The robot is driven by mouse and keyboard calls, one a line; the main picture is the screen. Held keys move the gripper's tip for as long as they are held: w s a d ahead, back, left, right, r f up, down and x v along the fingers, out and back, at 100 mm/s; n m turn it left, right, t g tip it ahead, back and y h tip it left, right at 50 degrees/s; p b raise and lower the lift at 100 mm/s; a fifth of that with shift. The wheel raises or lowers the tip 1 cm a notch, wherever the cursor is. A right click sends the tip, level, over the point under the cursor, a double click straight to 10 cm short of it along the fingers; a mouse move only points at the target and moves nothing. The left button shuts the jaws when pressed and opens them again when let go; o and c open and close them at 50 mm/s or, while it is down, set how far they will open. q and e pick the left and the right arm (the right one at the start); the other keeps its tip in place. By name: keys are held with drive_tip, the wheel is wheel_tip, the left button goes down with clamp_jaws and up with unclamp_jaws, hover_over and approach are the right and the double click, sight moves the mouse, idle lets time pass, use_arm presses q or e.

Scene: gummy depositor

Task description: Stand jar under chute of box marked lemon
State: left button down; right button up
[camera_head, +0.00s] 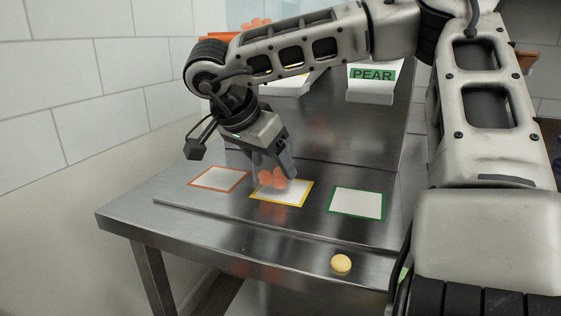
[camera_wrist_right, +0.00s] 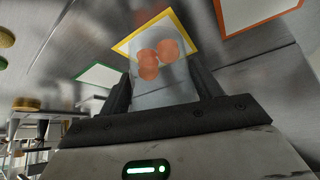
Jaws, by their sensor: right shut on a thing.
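A clear jar (camera_head: 268,184) with several orange gummies inside is between the fingers of my right gripper (camera_head: 277,165), which is shut on it. The jar looks upright at the yellow-bordered mat (camera_head: 297,198); I cannot tell whether its base touches it. In the wrist view the jar (camera_wrist_right: 165,92) lies between both dark fingers, with the yellow-bordered mat (camera_wrist_right: 178,20) beyond it. The middle box's chute (camera_head: 290,86) is behind the mat, mostly hidden by my right arm. Its label is covered, with only yellow bits showing, so lemon cannot be read. My left gripper is out of view.
An orange-bordered mat (camera_head: 219,179) is to the left and a green-bordered mat (camera_head: 357,204) to the right, both empty. A box chute marked PEAR (camera_head: 372,74) is behind the green one. A yellow round piece (camera_head: 341,263) lies near the steel table's (camera_head: 130,213) front edge.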

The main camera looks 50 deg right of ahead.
drive_tip(key=d, duration=0.3)
drive_tip(key=shift+s+d, duration=0.15)
drive_tip(key=shift+s, duration=0.05)
drive_tip(key=shift+f, duration=0.75)
drive_tip(key=shift+f, duration=0.15)
drive_tip(key=o, duration=1.4)
drive_tip(key=shift+r, duration=0.2)
drive_tip(key=a, duration=0.4)
drive_tip(key=w+a, duration=0.1)
drive_tip(key=a, duration=0.3)
drive_tip(key=a+r, duration=0.1)
drive_tip(key=a, duration=0.3)
drive_tip(key=shift+w+a+b, duration=0.2)
drive_tip(key=shift+a+b, duration=0.1)
drive_tip(key=shift+a, duration=0.1)
